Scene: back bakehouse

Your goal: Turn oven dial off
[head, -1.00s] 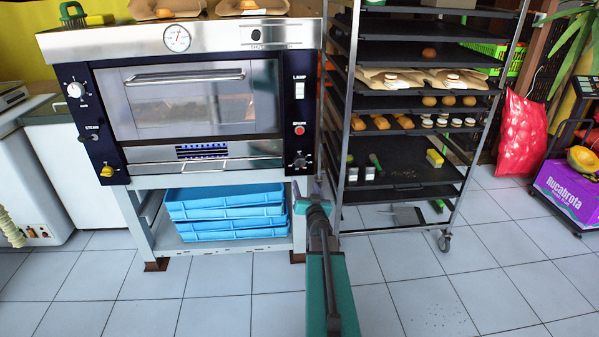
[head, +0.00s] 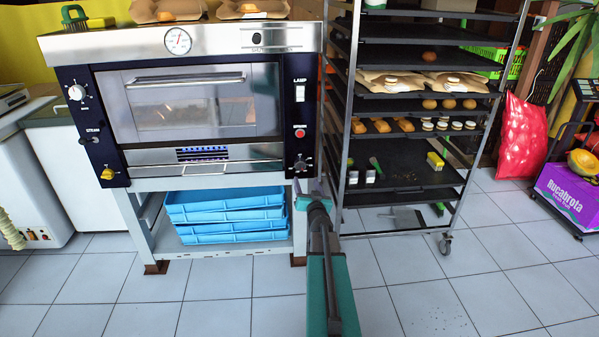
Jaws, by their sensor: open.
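The steel and dark-blue oven (head: 200,145) stands on a grey stand at the left. Its left panel has a white dial (head: 76,92) at the top, a dark steam knob (head: 91,140) and a yellow knob (head: 107,173). Its right panel has a black dial (head: 300,163) near the bottom. I cannot tell which one is the oven dial, and the settings are too small to read. My gripper (head: 307,186) is open and empty, just below the black dial in the picture. The gap in depth between them is unclear.
A lamp switch (head: 300,91) and a red button (head: 300,132) sit above the black dial. A wheeled rack (head: 340,120) with loaded trays stands close on the right. Blue crates (head: 225,213) fill the stand. The tiled floor in front is clear.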

